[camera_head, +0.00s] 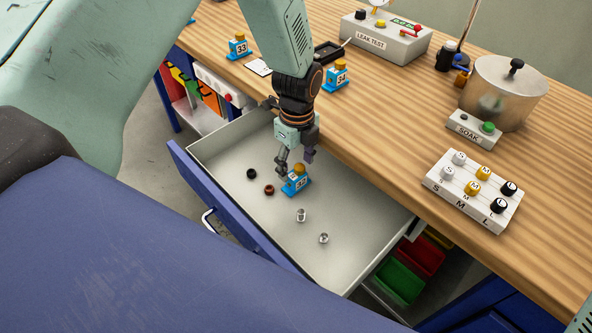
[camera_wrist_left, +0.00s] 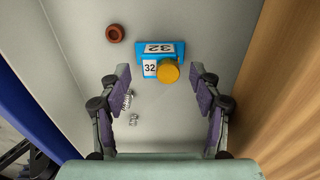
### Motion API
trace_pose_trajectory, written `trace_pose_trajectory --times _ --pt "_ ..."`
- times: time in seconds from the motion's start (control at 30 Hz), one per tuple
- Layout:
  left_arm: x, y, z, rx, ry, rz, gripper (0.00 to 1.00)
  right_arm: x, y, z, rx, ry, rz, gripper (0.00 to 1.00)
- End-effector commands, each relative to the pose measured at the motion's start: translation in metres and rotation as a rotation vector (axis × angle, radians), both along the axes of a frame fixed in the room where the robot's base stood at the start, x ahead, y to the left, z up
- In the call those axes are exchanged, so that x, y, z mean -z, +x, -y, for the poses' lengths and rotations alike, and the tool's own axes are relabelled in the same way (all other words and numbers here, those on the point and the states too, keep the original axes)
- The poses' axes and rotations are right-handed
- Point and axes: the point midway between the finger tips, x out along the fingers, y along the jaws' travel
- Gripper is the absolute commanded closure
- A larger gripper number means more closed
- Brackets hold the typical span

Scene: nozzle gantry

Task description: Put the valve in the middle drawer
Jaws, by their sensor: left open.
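A blue valve with a yellow cap and a label reading 32 (camera_head: 296,182) stands in the open drawer (camera_head: 345,235), on its pale floor. My left gripper (camera_head: 296,158) is just above it, fingers pointing down, open and empty. In the left wrist view the valve (camera_wrist_left: 160,62) is beyond the open fingertips (camera_wrist_left: 161,76), roughly centred between them and not gripped. Two similar valves, one labelled 33 (camera_head: 238,47) and another (camera_head: 336,77), stand on the bench. My right gripper is not in view.
A black ring (camera_head: 252,173), a brown ring (camera_head: 269,190) and two small metal fittings (camera_head: 301,215) lie in the drawer. The wooden bench (camera_head: 385,140) edge runs close beside the gripper. A pot (camera_head: 500,95), leak tester (camera_head: 385,40) and labelled S-M-L block (camera_head: 470,205) stand on it.

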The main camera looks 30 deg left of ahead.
Motion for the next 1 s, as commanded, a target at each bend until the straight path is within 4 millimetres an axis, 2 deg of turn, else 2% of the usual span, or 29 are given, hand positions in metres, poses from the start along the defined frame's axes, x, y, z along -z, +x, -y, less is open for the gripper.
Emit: trace_pose_trajectory --times 0.03,0.2,0.4,1.0 --pt "-0.015 0.001 0.000 0.000 0.000 0.004 0.36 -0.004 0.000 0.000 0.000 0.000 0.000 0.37" --pt "-0.047 0.002 0.000 0.000 0.000 0.003 0.36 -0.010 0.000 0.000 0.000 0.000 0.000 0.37" --pt "-0.071 0.001 0.000 0.000 0.000 0.001 0.36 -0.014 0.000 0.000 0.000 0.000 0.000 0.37" --pt "-0.077 0.001 0.000 0.000 0.000 0.000 0.36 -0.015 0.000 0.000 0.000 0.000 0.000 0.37"
